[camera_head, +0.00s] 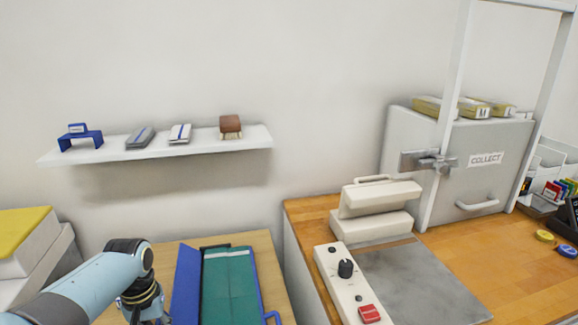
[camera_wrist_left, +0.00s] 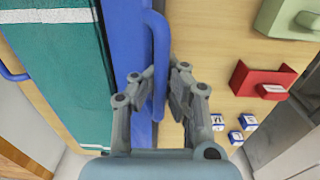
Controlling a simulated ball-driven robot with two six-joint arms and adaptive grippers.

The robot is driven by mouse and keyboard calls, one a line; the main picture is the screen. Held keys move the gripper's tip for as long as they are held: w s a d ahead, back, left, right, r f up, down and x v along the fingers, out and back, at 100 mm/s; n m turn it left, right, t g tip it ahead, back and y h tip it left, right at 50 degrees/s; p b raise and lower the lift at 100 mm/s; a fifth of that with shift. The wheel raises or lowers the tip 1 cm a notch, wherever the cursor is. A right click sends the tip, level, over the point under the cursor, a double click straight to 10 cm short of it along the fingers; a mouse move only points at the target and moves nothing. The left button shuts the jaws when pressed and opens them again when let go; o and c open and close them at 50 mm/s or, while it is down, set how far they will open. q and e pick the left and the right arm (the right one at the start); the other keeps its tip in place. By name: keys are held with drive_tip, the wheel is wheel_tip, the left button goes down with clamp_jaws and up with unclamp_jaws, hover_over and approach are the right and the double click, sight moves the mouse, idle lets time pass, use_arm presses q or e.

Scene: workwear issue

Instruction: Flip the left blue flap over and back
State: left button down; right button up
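The left blue flap (camera_head: 186,285) stands beside the teal panel (camera_head: 230,287) on the wooden table. In the left wrist view the flap (camera_wrist_left: 122,45) runs upright along the teal panel (camera_wrist_left: 50,70), with a blue handle (camera_wrist_left: 159,50) on its outer edge. My left gripper (camera_wrist_left: 165,72) has one finger on each side of this handle, and its fingers look closed onto the bar. In the head view my left arm hides most of the gripper (camera_head: 142,305) and the handle. My right gripper is not in view.
Another blue handle (camera_head: 272,318) is at the panel's right. In the wrist view, a red item (camera_wrist_left: 262,80), a green item (camera_wrist_left: 290,18) and several small blue-white blocks (camera_wrist_left: 235,137) lie beyond the gripper. A counter with a control box (camera_head: 350,285) stands right.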

use_arm(q)
drive_tip(key=shift+s+a+f, duration=0.25)
drive_tip(key=shift+a+f, duration=0.35)
drive_tip(key=shift+f, duration=0.05)
drive_tip(key=shift+s+a+f+b, duration=0.1)
drive_tip(key=shift+a+f+b, duration=0.25)
drive_tip(key=shift+f+b, duration=0.2)
drive_tip(key=shift+s+a+f+b, duration=0.1)
drive_tip(key=shift+a+f+b, duration=0.2)
drive_tip(key=shift+f+b, duration=0.25)
drive_tip(key=shift+s+a+f+b, duration=0.1)
drive_tip(key=shift+a+f+b, duration=0.1)
drive_tip(key=shift+f+b, duration=0.3)
drive_tip(key=shift+a+f+b, duration=0.2)
drive_tip(key=shift+f+b, duration=0.25)
drive_tip(key=shift+f, duration=0.05)
drive_tip(key=shift+a+f+b, duration=0.2)
drive_tip(key=shift+f+b, duration=0.95)
drive_tip(key=shift+r, duration=0.1)
drive_tip(key=c, duration=1.6)
unclamp_jaws()
drive_tip(key=shift+d, duration=0.1)
drive_tip(key=shift+o, duration=0.2)
drive_tip(key=shift+r, duration=0.1)
wheel_tip(320, 180, up, 8)
drive_tip(key=p, duration=0.8)
